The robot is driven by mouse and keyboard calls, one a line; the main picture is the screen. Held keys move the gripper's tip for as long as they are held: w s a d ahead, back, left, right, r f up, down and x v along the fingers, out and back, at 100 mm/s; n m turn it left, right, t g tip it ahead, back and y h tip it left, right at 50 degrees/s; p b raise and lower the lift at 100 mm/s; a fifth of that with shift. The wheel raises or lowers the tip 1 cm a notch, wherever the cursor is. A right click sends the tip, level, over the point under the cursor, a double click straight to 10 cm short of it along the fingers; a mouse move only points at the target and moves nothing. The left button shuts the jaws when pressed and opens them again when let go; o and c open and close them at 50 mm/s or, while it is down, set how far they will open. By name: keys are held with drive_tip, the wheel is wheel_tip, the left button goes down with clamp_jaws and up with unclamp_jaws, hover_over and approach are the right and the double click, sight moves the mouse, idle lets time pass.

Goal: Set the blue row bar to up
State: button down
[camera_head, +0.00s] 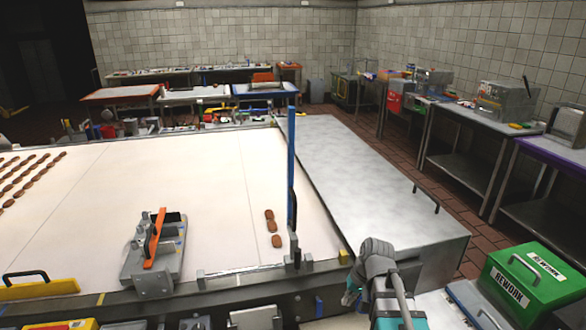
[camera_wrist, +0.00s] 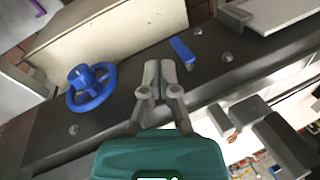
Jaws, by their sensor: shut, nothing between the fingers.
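A tall blue bar (camera_head: 291,165) stands upright at the right side of the white belt in the head view, with a dark handle-like part on its lower half. In the wrist view my gripper (camera_wrist: 162,68) is shut and empty over a dark rail. A short blue piece (camera_wrist: 181,52) lies just right of its fingertips, apart from them. I cannot tell whether it is part of the tall bar. In the head view my teal gripper and grey wrist show at the lower right of the bar; the fingertips cannot be made out there.
Three brown biscuits (camera_head: 272,227) lie on the belt (camera_head: 200,190) beside the bar. A grey fixture with an orange bar (camera_head: 155,238) stands to the left. A blue handwheel (camera_wrist: 91,87) is left of my fingers. A green rework box (camera_head: 535,275) is at the right.

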sight(293, 171)
drive_tip(key=w+a+r+y+p, duration=0.2)
drive_tip(key=w+r+y+p, duration=0.1)
drive_tip(key=w+r+y, duration=0.2)
drive_tip(key=w+a+r+y+p, duration=0.3)
drive_tip(key=w+r+y, duration=0.2)
drive_tip(key=w+r, duration=0.5)
drive_tip(key=w+a+r+t+y+p, duration=0.1)
drive_tip(key=w+r+y+p, duration=0.3)
drive_tip(key=w+r, duration=0.4)
wheel_tip(293, 171, up, 6)
drive_tip(key=shift+w+a+r+y, duration=0.1)
drive_tip(key=shift+w+a+y, duration=0.15)
drive_tip(key=shift+a+y, duration=0.35)
drive_tip(key=shift+a, duration=0.2)
drive_tip(key=a, duration=0.3)
drive_tip(key=s+a, duration=0.1)
drive_tip(key=a, duration=0.2)
drive_tip(key=s+a, duration=0.1)
drive_tip(key=a, duration=0.1)
drive_tip(key=shift+s+a, duration=0.2)
drive_tip(key=shift+a, duration=0.2)
drive_tip(key=shift+s+d, duration=0.1)
drive_tip(key=shift+s, duration=0.3)
